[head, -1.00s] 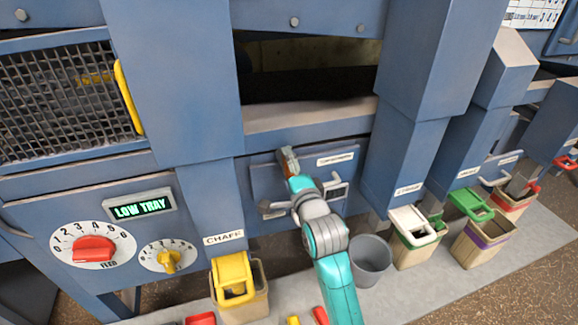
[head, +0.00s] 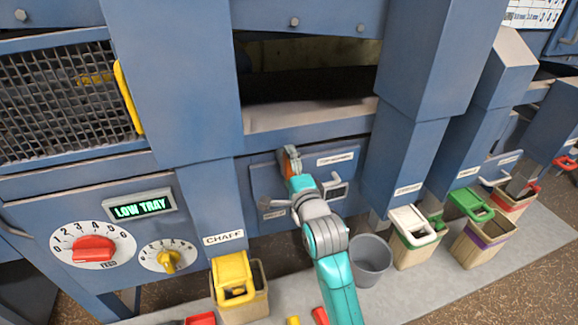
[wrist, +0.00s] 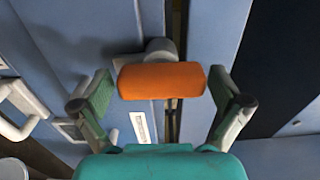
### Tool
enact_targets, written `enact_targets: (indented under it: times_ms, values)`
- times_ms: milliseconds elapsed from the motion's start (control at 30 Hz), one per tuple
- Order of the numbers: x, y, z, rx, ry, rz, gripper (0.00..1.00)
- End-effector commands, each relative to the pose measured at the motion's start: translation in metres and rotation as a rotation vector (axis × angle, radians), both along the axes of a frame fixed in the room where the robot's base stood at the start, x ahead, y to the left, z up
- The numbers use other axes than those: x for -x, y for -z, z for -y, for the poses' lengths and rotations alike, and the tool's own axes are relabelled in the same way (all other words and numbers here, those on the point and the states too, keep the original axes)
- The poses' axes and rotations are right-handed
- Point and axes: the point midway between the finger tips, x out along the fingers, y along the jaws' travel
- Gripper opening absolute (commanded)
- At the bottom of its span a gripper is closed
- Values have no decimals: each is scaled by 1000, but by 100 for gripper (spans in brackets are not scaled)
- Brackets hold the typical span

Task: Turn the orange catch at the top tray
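The orange catch (wrist: 160,81) is a rounded bar on a grey pivot at the edge of a blue panel. It lies level across the wrist view. My gripper (wrist: 160,92) is open, with one green-padded finger on each side of the bar's ends and a visible gap at both. In the head view the catch (head: 291,165) shows only in part at the top of the blue tray front (head: 262,180), with my gripper around it and my arm below.
A grey tray handle (head: 335,187) sticks out just right of my gripper. A grey bucket (head: 371,262) and a yellow-topped chaff bin (head: 236,285) stand below. The display (head: 139,206) reads LOW TRAY. A dark opening lies above the tray.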

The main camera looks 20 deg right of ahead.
Motion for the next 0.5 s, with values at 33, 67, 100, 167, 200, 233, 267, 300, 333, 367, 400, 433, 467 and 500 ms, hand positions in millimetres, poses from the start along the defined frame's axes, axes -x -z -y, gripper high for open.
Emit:
enact_targets:
  times_ms: [33, 67, 100, 167, 200, 233, 267, 300, 333, 367, 400, 433, 467, 500]
  values:
    - [0, 0, 0, 0, 0, 1, 100]
    - [0, 0, 0, 0, 0, 1, 100]
    - [0, -1, 0, 1, 0, 1, 100]
    - [0, -1, 0, 1, 0, 1, 100]
    - [0, -1, 0, 1, 0, 1, 100]
    - [1, -1, 0, 1, 0, 1, 100]
    - [1, -1, 0, 1, 0, 1, 100]
    - [3, 0, 0, 1, 0, 1, 100]
    - [5, 0, 0, 1, 0, 1, 100]
    - [8, 0, 0, 1, 0, 1, 100]
    - [13, 0, 0, 1, 0, 1, 100]
    - [17, 0, 0, 1, 0, 0, 100]
    - [22, 0, 0, 1, 0, 1, 100]
    - [30, 0, 0, 1, 0, 1, 100]
